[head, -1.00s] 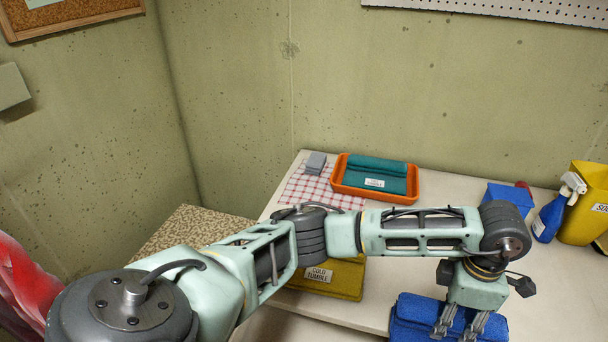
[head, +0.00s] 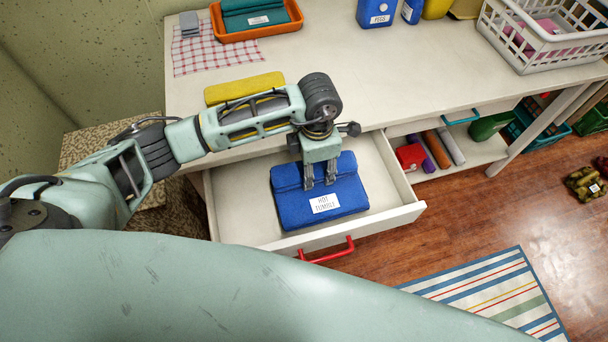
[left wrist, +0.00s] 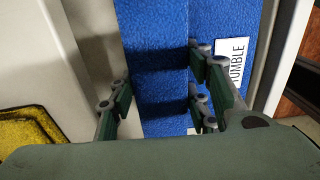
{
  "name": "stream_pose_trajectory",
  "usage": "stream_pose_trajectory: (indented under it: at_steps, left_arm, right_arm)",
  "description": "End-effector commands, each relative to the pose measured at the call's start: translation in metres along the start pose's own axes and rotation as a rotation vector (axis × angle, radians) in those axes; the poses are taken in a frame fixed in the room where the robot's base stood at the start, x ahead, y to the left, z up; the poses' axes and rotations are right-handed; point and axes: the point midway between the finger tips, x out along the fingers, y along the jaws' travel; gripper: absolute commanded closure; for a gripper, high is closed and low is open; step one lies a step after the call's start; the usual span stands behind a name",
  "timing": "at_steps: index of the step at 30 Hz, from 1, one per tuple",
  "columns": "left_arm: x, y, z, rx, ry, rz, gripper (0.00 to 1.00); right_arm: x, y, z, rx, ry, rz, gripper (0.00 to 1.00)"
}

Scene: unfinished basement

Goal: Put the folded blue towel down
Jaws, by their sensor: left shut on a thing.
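The folded blue towel (head: 292,203), with a white label reading "HOT TUMBLE", is at the open white drawer (head: 235,225), inside its outline in the head view. I cannot tell whether it rests on the drawer's bottom or hangs just above it. My left gripper (head: 320,182) points down from above and is shut on the towel's upper folded part. In the left wrist view, the gripper's fingers (left wrist: 160,95) stand on either side of a blue fold (left wrist: 158,60), with part of the label at the right. My right gripper is not in view.
A folded yellow towel (head: 245,88) lies on the white table (head: 400,85) behind my arm. An orange tray (head: 262,35) holds a teal towel. The drawer's red handle (head: 327,252) faces front. A white basket (head: 540,50) stands at right. The table's middle is clear.

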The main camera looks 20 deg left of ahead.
Motion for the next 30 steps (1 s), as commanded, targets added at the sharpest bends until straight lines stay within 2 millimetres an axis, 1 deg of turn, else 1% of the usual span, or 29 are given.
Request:
stream_pose_trajectory:
  at_steps: [1,5,8,12,15,18,24,28,29,30]
  left_arm:
    - [0.003,-0.001,-0.009,-0.001,0.000,-0.002,0.87]
    - [0.011,0.000,-0.021,0.001,-0.002,0.000,0.87]
    - [0.018,-0.001,-0.024,0.001,-0.001,-0.002,0.87]
    - [0.038,-0.001,-0.024,0.000,0.000,-0.003,0.87]
    - [0.050,-0.001,-0.023,0.000,-0.002,-0.002,0.87]
    - [0.054,0.000,-0.023,0.002,-0.003,0.000,0.87]
    - [0.054,0.000,-0.023,0.002,-0.003,0.000,0.87]
    - [0.059,0.000,-0.023,0.001,-0.003,0.001,0.87]
    - [0.058,0.000,-0.023,0.001,-0.003,0.000,0.53]
    - [0.057,0.000,-0.023,0.001,-0.002,0.000,0.49]
  right_arm:
    - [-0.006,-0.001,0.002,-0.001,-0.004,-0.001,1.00]
    - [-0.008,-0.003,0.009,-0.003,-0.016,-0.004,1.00]
    - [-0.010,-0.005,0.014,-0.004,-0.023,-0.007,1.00]
    - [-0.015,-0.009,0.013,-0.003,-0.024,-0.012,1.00]
    - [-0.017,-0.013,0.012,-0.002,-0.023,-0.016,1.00]
    - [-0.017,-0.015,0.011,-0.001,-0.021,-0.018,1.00]
    - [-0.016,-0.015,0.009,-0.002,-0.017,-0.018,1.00]
    - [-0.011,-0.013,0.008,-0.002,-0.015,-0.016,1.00]
    - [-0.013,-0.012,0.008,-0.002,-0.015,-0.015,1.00]
    - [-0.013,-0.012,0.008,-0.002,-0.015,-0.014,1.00]
